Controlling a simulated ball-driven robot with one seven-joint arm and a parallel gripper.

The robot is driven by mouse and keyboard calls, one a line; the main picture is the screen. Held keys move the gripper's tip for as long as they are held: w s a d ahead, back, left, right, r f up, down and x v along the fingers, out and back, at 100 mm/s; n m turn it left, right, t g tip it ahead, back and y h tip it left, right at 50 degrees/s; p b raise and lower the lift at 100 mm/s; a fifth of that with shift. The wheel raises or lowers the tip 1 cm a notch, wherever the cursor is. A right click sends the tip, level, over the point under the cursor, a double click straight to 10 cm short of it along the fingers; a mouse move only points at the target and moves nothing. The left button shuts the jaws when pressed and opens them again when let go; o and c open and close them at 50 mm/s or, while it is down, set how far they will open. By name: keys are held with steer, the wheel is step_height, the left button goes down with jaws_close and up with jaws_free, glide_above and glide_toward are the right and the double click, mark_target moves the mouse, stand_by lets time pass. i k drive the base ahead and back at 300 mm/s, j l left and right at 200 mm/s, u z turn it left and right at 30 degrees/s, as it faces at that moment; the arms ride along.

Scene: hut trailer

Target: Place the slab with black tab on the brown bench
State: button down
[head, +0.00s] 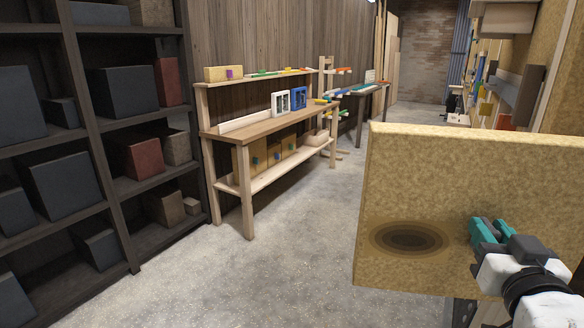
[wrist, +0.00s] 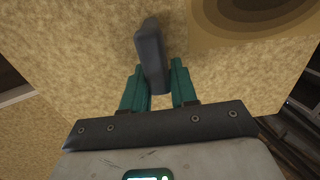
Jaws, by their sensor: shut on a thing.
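The slab (head: 470,180) is a large tan, speckled panel with dark brown concentric ovals, held upright close in front of me at the right of the head view. It fills most of the wrist view (wrist: 80,60). Its black tab (wrist: 152,50) stands out between the teal fingers of my gripper (head: 488,232), which is shut on it; the gripper also shows in the wrist view (wrist: 155,85). The brown bench (head: 265,127) stands ahead to the left against the plank wall, apart from the slab. The slab hides part of the floor and right side.
The bench holds a white frame (head: 281,103) and a blue frame (head: 299,97), with boxes on its lower shelf (head: 285,172). A dark shelf rack (head: 98,150) with boxes stands at left. Another table (head: 362,89) stands farther back. The floor (head: 250,265) before the bench is clear.

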mark_target(250, 129)
steer(key=u, duration=0.65)
steer(key=i+u, duration=0.1)
steer(key=u, duration=1.8)
steer(key=l+u, duration=0.1)
steer(key=u, duration=0.55)
steer(key=l+u, duration=0.1)
steer(key=u, duration=1.2)
steer(key=l+u, duration=0.15)
steer(key=u, duration=0.85)
steer(key=k+l+u, duration=0.1)
steer(key=u, duration=0.3)
steer(key=k+u, duration=0.1)
steer(key=u, duration=0.7)
steer(key=k+l+u, duration=0.2)
steer(key=k+u, duration=0.15)
steer(key=k, duration=0.25)
steer(key=k+u, duration=0.35)
steer(key=k, duration=0.25)
steer(key=k+z, duration=0.35)
steer(key=k+l+z, duration=0.2)
steer(key=k+z, duration=0.2)
steer(key=k+l+z, duration=0.35)
steer(key=k+j+z, duration=0.55)
steer(key=k+z, duration=0.7)
steer(key=k+l+z, duration=0.2)
steer(key=k, duration=1.4)
